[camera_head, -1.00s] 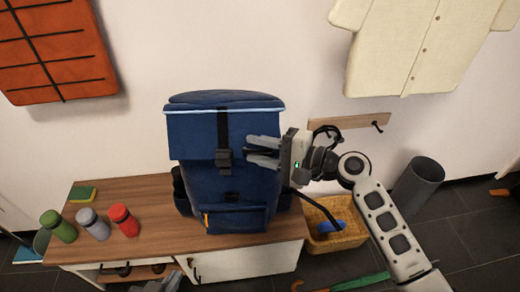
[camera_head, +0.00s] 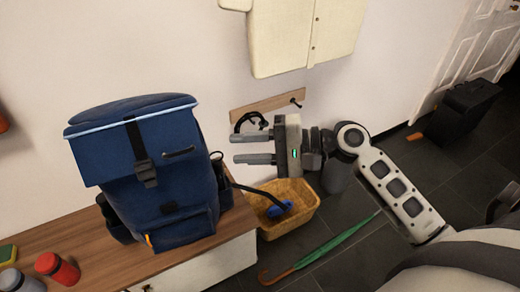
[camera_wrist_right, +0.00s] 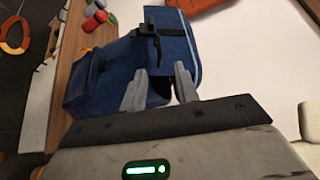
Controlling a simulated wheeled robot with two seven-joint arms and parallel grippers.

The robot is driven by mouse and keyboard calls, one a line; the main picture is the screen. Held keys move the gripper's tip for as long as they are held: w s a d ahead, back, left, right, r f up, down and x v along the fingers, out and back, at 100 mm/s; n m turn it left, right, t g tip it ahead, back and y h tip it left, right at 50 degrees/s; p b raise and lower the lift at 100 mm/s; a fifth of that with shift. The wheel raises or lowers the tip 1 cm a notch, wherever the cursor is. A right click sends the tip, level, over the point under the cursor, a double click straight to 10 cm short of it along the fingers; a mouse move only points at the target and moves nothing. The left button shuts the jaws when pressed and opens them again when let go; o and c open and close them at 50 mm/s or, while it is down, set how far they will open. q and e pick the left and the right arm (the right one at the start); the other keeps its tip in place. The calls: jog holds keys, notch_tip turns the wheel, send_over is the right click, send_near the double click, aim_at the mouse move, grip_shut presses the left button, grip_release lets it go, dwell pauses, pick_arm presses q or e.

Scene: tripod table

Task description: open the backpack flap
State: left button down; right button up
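The blue backpack (camera_head: 170,205) stands upright on the wooden bench. Its flap (camera_head: 105,155) hangs down over the front, with a light-blue edge along the top. A black strap with a buckle (camera_head: 145,172) runs down the flap, and a small dark handle (camera_head: 179,152) sits beside it. My right gripper (camera_head: 236,147) is open and empty, to the right of the backpack and apart from it in the head view. In the right wrist view the open fingers (camera_wrist_right: 160,85) point toward the backpack (camera_wrist_right: 95,78) and its flap (camera_wrist_right: 180,45). My left gripper is out of view.
The bench (camera_head: 60,235) also holds red (camera_head: 57,268) and grey (camera_head: 10,282) bottles and a sponge (camera_head: 7,254). A wicker basket (camera_head: 285,222) and a green umbrella (camera_head: 335,243) are on the floor at right.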

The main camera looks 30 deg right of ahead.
jog(key=shift+v, duration=1.3)
